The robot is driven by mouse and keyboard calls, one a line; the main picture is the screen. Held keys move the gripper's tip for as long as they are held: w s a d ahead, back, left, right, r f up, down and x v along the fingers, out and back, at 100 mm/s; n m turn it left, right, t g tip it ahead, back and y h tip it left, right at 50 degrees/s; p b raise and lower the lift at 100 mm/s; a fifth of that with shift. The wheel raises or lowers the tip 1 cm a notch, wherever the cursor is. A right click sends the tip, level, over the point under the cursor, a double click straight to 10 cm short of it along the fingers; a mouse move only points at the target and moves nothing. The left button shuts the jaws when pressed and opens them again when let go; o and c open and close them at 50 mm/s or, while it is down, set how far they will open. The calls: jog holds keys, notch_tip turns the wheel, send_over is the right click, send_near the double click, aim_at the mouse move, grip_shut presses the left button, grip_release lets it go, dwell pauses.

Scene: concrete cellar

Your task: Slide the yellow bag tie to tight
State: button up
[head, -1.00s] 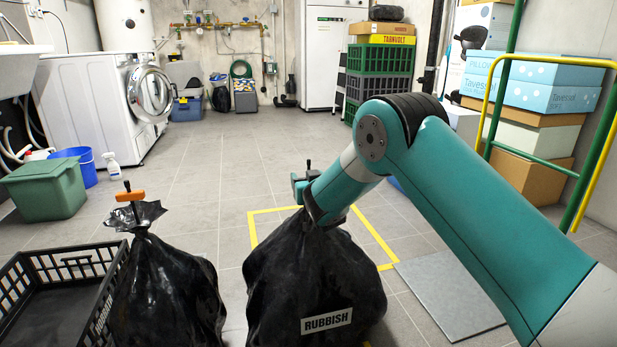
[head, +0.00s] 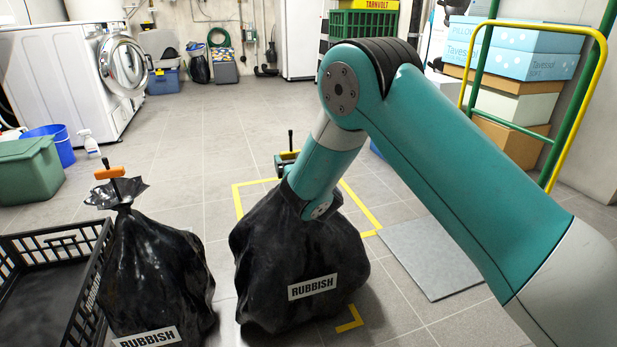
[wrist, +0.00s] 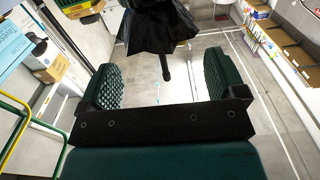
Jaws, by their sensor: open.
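A full black rubbish bag (head: 290,262) labelled RUBBISH stands on the floor in the middle. My arm covers its neck in the head view, and I see no yellow tie there. A dark rod (head: 290,139) sticks up just behind my wrist. My gripper (head: 287,160) is at the bag's neck, mostly hidden by my arm. In the wrist view my gripper (wrist: 160,75) has its green padded fingers wide apart. The flared black bag top (wrist: 157,30) lies beyond them, with a dark rod (wrist: 165,66) pointing into the gap. Nothing is clamped.
A second black bag (head: 160,270) with an orange tie (head: 109,173) and dark rod stands at left, beside a black crate (head: 48,241). Yellow tape marks (head: 372,219) and a grey plate (head: 432,258) lie on the floor. A trolley with boxes (head: 520,90) stands at right.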

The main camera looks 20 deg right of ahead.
jog(key=s+b, duration=0.5)
jog(key=s, duration=0.5)
jog(key=shift+s, duration=0.1)
